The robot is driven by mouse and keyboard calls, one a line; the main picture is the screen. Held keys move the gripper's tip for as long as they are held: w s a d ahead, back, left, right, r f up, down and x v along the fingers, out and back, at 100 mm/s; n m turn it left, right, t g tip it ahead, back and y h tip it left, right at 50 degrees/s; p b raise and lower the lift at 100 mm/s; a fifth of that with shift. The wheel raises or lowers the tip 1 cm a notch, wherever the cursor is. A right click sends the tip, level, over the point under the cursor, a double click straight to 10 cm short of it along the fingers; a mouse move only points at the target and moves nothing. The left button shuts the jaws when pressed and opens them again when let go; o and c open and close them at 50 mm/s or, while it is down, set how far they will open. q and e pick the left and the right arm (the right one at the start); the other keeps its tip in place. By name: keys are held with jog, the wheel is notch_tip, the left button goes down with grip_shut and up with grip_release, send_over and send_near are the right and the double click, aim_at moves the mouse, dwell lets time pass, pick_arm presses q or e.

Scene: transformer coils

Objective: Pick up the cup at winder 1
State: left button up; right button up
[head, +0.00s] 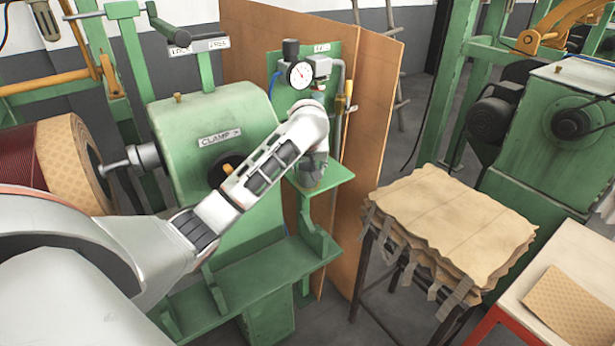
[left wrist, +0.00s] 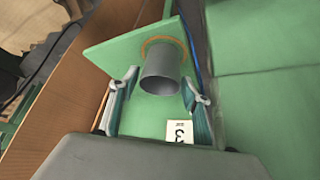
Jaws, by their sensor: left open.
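The cup (left wrist: 163,72) is a plain grey cylinder on a green shelf (left wrist: 108,45) in the left wrist view. Its open mouth faces the camera, and an orange ring (left wrist: 150,44) shows around its far end. My left gripper (left wrist: 161,86) is open, with one finger on each side of the cup and a gap visible on both sides. In the head view my left gripper (head: 312,172) is over the small green shelf (head: 335,176) of the winder, and I cannot clearly tell the cup from it there. My right gripper is not in view.
The green winder housing (head: 215,125) marked CLAMP stands left of the shelf. A pressure gauge (head: 300,75) is on a panel behind, before a brown board (head: 375,80). A stand with stacked tan sheets (head: 455,215) is at right. A white label (left wrist: 180,131) lies near the cup.

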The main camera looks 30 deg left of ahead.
pick_arm(q)
jog(key=shift+w+f, duration=0.1)
jog(key=shift+f, duration=0.05)
jog(key=c, duration=0.9)
jog(key=shift+a, duration=0.1)
